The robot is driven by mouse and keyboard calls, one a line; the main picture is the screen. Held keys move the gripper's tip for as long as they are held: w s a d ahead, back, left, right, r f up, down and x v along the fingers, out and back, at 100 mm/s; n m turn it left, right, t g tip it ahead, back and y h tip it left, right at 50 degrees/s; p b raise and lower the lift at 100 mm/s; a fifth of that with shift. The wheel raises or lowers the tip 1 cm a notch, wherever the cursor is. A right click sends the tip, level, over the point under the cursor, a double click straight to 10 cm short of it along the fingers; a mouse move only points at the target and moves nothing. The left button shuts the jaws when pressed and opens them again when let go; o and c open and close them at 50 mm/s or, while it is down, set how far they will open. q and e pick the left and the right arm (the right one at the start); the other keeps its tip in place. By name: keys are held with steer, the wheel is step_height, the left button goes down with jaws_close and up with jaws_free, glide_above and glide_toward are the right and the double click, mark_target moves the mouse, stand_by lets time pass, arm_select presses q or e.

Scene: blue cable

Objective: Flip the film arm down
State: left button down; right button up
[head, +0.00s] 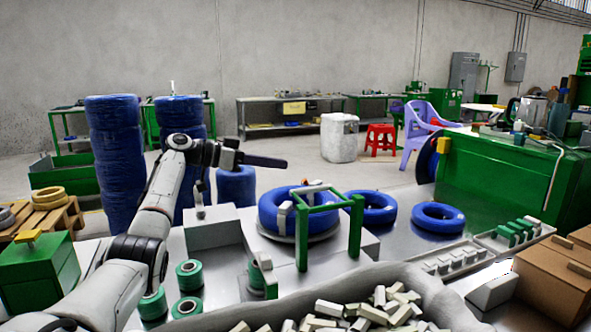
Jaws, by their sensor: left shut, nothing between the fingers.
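My left gripper (268,161) is raised in the air, pointing right, shut and empty. It is above and left of a blue cable coil (272,208) in the picture and appears apart from it. The coil lies flat on a round grey plate on the worktable. A green frame (325,207) with upright legs and a top bar stands at the coil's front right. It may be the film arm, but I cannot tell for sure. Small pale blocks show on the coil's rim. My right gripper is not in view.
More blue coils (438,217) lie right of the frame. Green-and-white spools (188,274) stand at front left. A grey-rimmed bin of pale blocks (375,310) fills the front. Trays (456,262) and a brown box (552,281) are at right. Tall blue coil stacks (117,150) stand behind my left arm.

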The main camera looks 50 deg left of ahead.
arm_select(q)
steer(key=shift+v, duration=1.55)
